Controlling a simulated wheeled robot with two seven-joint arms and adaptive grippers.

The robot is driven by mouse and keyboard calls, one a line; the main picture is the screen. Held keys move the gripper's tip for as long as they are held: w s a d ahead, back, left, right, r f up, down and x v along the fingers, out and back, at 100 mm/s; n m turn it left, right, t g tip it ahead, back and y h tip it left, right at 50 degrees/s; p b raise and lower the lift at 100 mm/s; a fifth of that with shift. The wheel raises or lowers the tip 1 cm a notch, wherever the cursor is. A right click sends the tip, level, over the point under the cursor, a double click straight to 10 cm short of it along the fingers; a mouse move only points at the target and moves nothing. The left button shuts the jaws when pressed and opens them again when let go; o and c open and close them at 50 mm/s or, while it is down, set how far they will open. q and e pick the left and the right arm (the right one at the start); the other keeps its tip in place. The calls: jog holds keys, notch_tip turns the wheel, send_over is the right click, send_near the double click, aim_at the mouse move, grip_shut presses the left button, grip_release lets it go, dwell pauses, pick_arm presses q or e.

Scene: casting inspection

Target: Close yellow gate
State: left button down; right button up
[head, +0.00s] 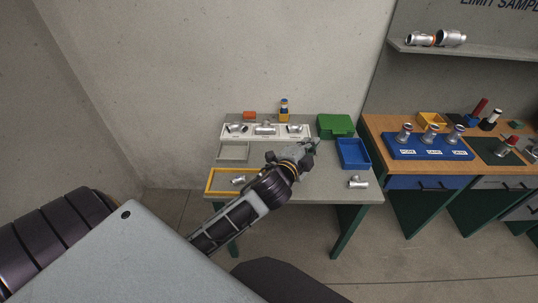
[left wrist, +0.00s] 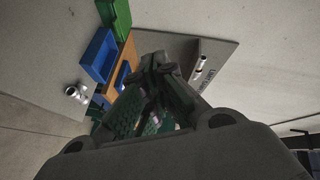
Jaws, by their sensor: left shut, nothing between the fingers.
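A yellow-edged tray (head: 211,183) lies at the front left of the grey table, with a metal casting (head: 238,180) in it. No separate yellow gate can be made out; the yellow frame is the only large yellow part on this table. My left gripper (head: 313,145) is shut and empty above the table, between the tray and the blue bin. My left forearm hides the tray's right part. In the left wrist view the left gripper (left wrist: 160,65) points away with its fingers together. My right gripper is not in view.
The grey table (head: 305,191) also holds a blue bin (head: 354,153), a green box (head: 336,126), a grey tray (head: 233,151), a white rack of castings (head: 264,135) and a loose casting (head: 357,182). A wooden bench (head: 390,123) stands to the right.

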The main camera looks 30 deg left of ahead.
pick_arm(q)
jog(key=w+d+r+m+t+h, duration=0.1)
jog(key=d+r+m+h, duration=0.55)
jog(key=m, duration=0.25)
jog(key=d+r+m+t+h, duration=0.2)
jog(key=d+r+m+h, duration=0.3)
jog(key=r+m, duration=0.35)
jog(key=s+d+f+m+g+h, duration=0.2)
jog(key=d+m+g+h, duration=0.15)
jog(key=m+g, duration=0.55)
jog(key=s+d+f+m+g+h, duration=0.25)
jog(key=d+m+g, duration=0.25)
jog(key=m, duration=0.9)
jog(key=w+a+f+m+g+y, duration=0.2)
jog(key=a+f+m+g+y, duration=0.1)
jog(key=a+f+m+y, duration=0.75)
jog(key=w+a+r+m+g+y, duration=0.1)
jog(key=a+y, duration=0.6)
jog(key=a, duration=1.7)
jog(key=shift+w+a+y, duration=0.3)
jog(key=shift+w+y, duration=0.1)
jog(key=shift+w, duration=0.2)
